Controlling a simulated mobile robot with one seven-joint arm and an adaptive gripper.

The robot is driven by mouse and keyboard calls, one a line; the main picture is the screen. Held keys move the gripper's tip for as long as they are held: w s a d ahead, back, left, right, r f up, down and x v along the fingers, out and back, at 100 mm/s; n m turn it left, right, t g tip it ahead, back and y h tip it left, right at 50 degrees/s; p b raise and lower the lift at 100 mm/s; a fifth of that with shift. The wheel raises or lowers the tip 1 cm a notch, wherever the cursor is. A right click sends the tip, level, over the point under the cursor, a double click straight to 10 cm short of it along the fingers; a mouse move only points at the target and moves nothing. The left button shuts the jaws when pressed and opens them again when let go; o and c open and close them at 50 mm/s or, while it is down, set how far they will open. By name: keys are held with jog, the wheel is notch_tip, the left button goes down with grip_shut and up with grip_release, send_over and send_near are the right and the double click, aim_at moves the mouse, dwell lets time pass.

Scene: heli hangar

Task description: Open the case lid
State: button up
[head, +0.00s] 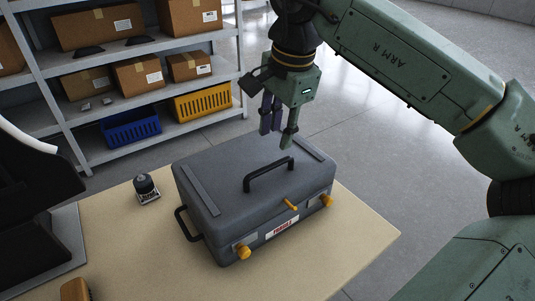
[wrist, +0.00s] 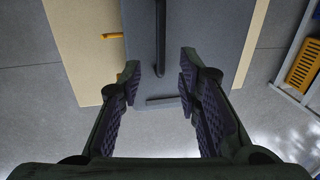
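A closed grey case (head: 220,185) with a black top handle (head: 268,174) sits on the table. Its front bears a red-and-white label (head: 283,227), an orange latch lever (head: 291,204) and orange knobs (head: 243,251) near the front corners. A black side handle (head: 184,224) is on its left end. My gripper (head: 278,138) hangs above the back right part of the lid, apart from it. In the wrist view my gripper (wrist: 158,80) is open and empty, its fingers spread over the grey case (wrist: 205,25). The top handle (wrist: 160,45) shows beyond the fingertips, between them.
The tan table (head: 345,245) has free room right of and in front of the case. A shelf (head: 190,130) with boxes, a blue crate (head: 132,128) and a yellow crate (head: 203,102) stands behind.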

aim_at(271, 165)
jog(key=f, duration=0.3)
jog(key=w+f, duration=0.1)
jog(key=f, duration=0.1)
jog(key=a+f+p, duration=0.1)
jog(key=f, duration=0.2)
jog(key=shift+w+a+f, duration=0.1)
jog(key=shift+w+f, duration=0.1)
jog(key=shift+f, duration=0.15)
jog(key=shift+c, duration=0.2)
grip_shut()
